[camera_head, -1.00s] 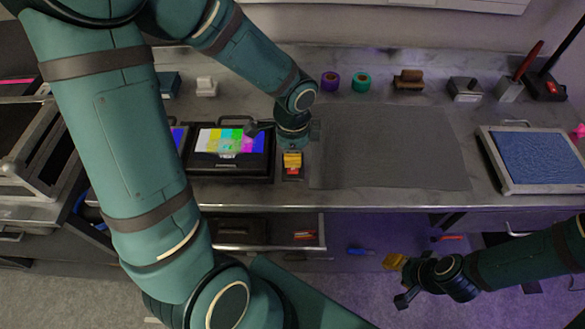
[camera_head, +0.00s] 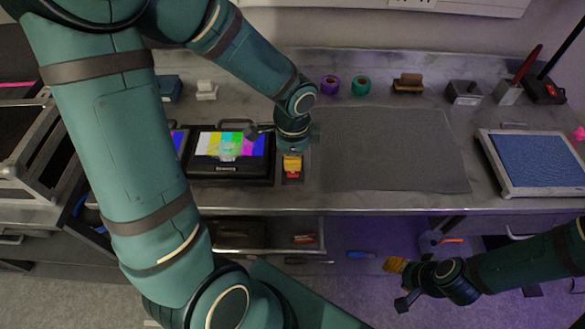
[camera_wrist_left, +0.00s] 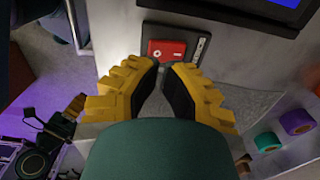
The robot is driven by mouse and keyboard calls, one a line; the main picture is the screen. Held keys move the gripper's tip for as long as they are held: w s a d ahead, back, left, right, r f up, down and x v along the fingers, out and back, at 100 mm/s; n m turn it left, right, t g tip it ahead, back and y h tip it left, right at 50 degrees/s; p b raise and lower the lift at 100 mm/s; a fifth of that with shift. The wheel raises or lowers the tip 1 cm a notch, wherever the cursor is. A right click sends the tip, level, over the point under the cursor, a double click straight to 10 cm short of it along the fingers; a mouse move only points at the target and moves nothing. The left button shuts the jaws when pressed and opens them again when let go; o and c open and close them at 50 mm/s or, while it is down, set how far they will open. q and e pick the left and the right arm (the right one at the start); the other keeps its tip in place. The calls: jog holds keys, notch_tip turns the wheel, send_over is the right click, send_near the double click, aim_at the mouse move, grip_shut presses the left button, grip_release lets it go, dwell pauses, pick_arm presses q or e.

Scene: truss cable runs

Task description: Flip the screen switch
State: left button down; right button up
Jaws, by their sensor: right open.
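The screen (camera_head: 231,149) shows colour bars in a black case on the bench. A small red switch (camera_head: 293,175) on a dark base sits just right of it. In the left wrist view the red switch (camera_wrist_left: 167,49) lies just beyond the fingertips. My left gripper (camera_head: 292,163) points down at it with yellow fingers; the left wrist view shows the left fingertips (camera_wrist_left: 161,67) close together with nothing held between them. I cannot tell whether they touch the switch. My right gripper (camera_head: 395,266) is open and empty, low in front of the bench at right.
A grey mat (camera_head: 390,150) lies right of the switch. A blue framed panel (camera_head: 540,163) is farther right. Purple tape (camera_head: 330,85) and green tape (camera_head: 361,86) stand at the back. An open drawer (camera_head: 270,236) is below the screen.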

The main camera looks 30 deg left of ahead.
pick_arm(q)
jog(key=shift+f+b, duration=1.75)
jog(key=shift+f, duration=0.35)
dwell(1.3)
notch_tip(320, 180, up, 3)
jog(key=p, duration=0.2)
jog(key=shift+p, duration=0.3)
jog(key=shift+r+p, duration=1.85)
jog(key=shift+r, duration=0.25)
jog(key=shift+f, duration=0.1)
jog(key=shift+s, duration=0.1)
